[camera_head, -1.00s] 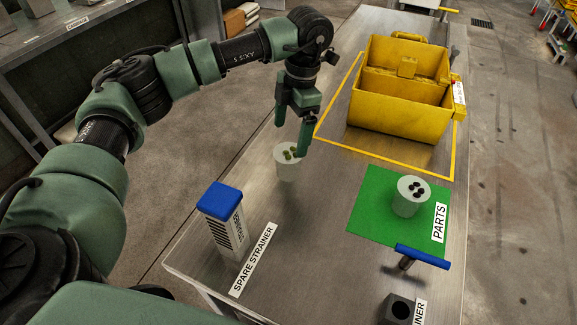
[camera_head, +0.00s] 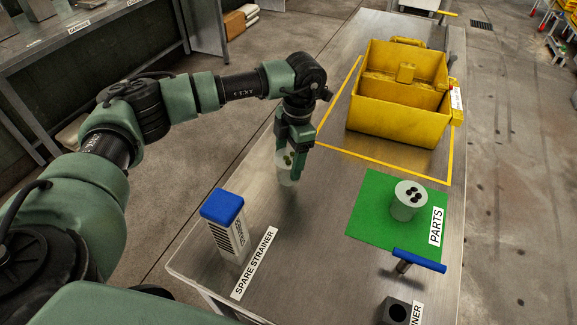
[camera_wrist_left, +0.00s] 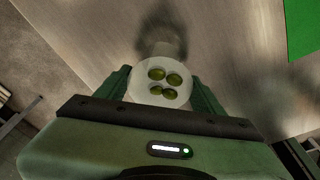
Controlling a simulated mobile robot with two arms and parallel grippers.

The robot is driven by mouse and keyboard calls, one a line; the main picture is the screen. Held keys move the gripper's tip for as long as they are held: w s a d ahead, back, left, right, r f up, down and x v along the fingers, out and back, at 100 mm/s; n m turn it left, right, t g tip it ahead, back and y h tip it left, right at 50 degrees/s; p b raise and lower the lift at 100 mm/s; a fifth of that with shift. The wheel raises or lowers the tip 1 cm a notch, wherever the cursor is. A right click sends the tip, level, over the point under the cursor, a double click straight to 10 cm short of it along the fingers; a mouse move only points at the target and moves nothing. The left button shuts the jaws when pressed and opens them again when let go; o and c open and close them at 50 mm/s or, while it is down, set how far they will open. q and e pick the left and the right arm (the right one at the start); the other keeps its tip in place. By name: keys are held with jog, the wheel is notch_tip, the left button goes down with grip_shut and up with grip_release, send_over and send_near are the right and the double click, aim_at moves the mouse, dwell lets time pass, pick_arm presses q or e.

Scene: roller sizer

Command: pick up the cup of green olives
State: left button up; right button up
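The cup of green olives (camera_head: 287,174) is a pale, upright cup on the left side of the steel table. My left gripper (camera_head: 291,158) is around it from above, with one finger on each side. In the left wrist view, the cup (camera_wrist_left: 142,92) holds several green olives and sits between the fingertips (camera_wrist_left: 162,92), which appear to touch its sides. I cannot tell whether its base is off the table. My right gripper is not in view.
A similar cup with dark olives (camera_head: 407,207) stands on a green mat (camera_head: 370,228). A yellow bin (camera_head: 392,122) is behind. A blue-topped spare strainer (camera_head: 225,222) stands in front. A blue-handled tool (camera_head: 419,260) is at the mat's front edge.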

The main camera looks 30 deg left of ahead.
pick_arm(q)
jog(key=shift+c, duration=0.9)
jog(key=shift+r, duration=0.1)
